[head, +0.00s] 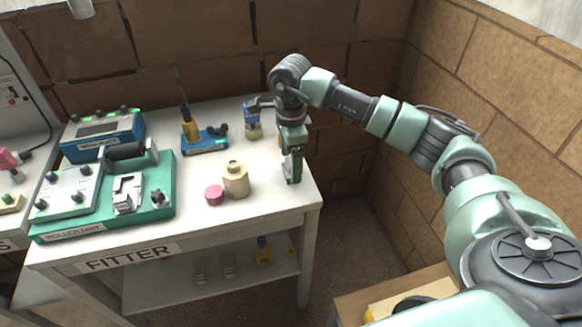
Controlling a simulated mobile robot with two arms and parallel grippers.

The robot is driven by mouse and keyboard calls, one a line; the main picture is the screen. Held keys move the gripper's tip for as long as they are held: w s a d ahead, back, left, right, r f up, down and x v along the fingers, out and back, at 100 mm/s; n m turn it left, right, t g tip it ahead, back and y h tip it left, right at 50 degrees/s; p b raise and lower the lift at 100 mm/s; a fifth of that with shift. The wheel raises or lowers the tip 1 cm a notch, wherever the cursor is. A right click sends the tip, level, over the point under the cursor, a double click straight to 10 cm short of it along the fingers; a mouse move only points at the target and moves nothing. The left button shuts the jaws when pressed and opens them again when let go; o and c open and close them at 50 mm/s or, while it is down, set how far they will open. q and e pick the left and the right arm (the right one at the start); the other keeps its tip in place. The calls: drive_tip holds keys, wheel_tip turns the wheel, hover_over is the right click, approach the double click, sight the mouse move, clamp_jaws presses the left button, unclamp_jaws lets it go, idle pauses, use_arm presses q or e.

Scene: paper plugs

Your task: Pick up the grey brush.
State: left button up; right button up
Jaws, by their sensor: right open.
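My right gripper (293,170) points down over the right end of the white table (270,204). It is open, and I see nothing held between its fingers. I cannot make out a grey brush for certain in the head view. The wrist covers part of the table's back right corner. My left gripper is not in view.
A beige jar (236,182) and a pink cylinder (214,195) stand left of the gripper. A blue stand (204,142) with a yellow-handled tool is behind them. A green roller unit (160,205) fills the left side. Brick walls close in the back and right.

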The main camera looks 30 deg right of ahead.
drive_tip(key=f, duration=0.2)
drive_tip(key=shift+w+d+f+p, duration=0.2)
drive_tip(key=shift+f+p, duration=0.1)
drive_tip(key=shift+f, duration=0.4)
drive_tip(key=c, duration=1.5)
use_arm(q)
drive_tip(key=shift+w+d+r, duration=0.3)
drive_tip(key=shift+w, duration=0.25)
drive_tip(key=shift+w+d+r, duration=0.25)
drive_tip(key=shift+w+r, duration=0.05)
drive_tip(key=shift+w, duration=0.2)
